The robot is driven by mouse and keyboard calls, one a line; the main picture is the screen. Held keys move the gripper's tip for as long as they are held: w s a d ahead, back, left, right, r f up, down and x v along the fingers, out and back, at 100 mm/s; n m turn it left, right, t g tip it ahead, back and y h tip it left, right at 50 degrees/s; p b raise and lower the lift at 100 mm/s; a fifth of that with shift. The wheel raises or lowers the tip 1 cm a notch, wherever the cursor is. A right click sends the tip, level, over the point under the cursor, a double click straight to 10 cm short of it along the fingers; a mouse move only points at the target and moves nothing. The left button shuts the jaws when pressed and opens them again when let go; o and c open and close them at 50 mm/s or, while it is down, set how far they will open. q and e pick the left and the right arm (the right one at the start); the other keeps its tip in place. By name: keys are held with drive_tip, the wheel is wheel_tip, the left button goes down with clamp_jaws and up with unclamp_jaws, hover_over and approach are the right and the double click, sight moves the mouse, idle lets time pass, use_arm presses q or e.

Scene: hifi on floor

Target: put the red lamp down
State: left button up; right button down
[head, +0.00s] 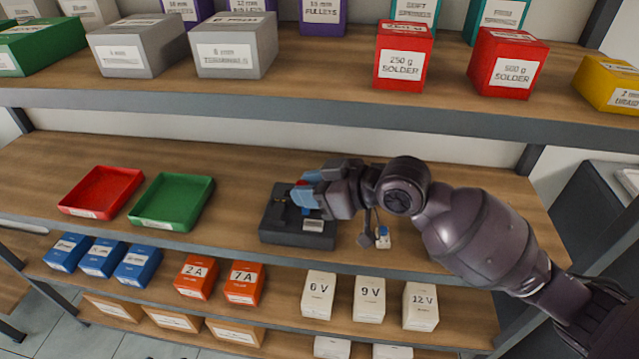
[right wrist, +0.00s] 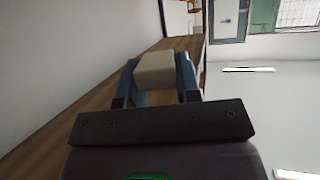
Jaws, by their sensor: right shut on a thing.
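My right gripper (head: 305,190) has blue fingers and comes in from the right over the middle shelf. It is shut on the red lamp, of which only a small red part (head: 302,184) shows between the fingers in the head view. In the right wrist view a cream block (right wrist: 156,69), which looks like the lamp's base, sits between the two fingers. The gripper is over the rear part of a dark block (head: 290,238) with a pale label; whether the lamp touches it is hidden. A red tray (head: 75,212) and a green tray (head: 150,225) stand to the left, both empty.
A small white part with a blue top (head: 382,238) stands right of the dark block, close under my arm. The upper shelf (head: 330,95) overhangs behind. Bare shelf lies between the green tray and the dark block. Boxes fill the lower shelf.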

drive_tip(key=shift+w+a+f, duration=0.15)
drive_tip(key=shift+w+f, duration=0.05)
drive_tip(key=shift+f, duration=0.05)
drive_tip(key=s+d+r+m+t+h, duration=0.5)
drive_tip(key=d+r+m+t+h, duration=0.15)
drive_tip(key=d+r, duration=0.35)
drive_tip(key=w+a+f+n+g+y, duration=0.4)
drive_tip(key=a+f+n+g+y, duration=0.2)
drive_tip(key=f+n+g+y, duration=0.2)
drive_tip(key=shift+a+f+n+g, duration=0.35)
drive_tip(key=shift+f+n+g, duration=0.65)
drive_tip(key=shift+n+g, duration=0.85)
